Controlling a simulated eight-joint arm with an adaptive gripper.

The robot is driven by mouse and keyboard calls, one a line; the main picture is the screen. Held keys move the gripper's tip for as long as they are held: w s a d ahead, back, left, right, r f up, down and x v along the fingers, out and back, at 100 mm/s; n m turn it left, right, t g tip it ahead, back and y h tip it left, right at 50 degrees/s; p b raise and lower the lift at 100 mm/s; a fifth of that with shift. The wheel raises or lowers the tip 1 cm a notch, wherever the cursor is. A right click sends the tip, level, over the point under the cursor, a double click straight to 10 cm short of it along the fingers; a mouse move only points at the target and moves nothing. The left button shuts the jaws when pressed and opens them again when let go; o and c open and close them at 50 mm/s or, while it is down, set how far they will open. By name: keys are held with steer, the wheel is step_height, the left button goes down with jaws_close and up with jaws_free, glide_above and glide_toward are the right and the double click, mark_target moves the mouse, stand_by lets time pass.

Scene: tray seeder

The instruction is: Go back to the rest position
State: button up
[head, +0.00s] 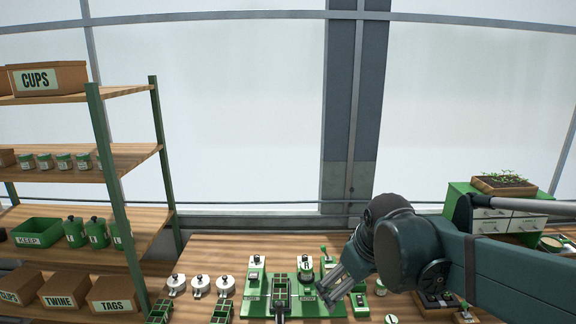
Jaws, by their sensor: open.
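My gripper (328,290) is in the head view, right of centre, with its fingers pointing down and left over the bench. It appears open and nothing shows between its fingers. It hangs in front of the right part of a green machine plate (262,305), which carries a green celled tray (281,291) and several small white and green units. My arm comes in from the right edge. The gripper hides part of the plate, and I cannot tell its height above it.
Shelves (125,205) with boxes, jars and a green bin (36,232) stand at left. White round-lidded pots (200,285) sit left of the plate. A green drawer cabinet (492,215) with a seedling tray (503,183) is behind my arm at right. The space above the bench's left is clear.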

steer(key=s+d+f+m+t+b, duration=0.1)
steer(key=s+d+f+m, duration=0.1)
steer(key=s, duration=0.5)
steer(key=s+d+f+m+t+b, duration=0.1)
steer(key=s+d+f+m, duration=0.2)
steer(key=s, duration=0.5)
steer(key=shift+s+d+f+m+b, duration=0.15)
steer(key=shift+s+f+m+b, duration=0.15)
steer(key=shift+m, duration=0.2)
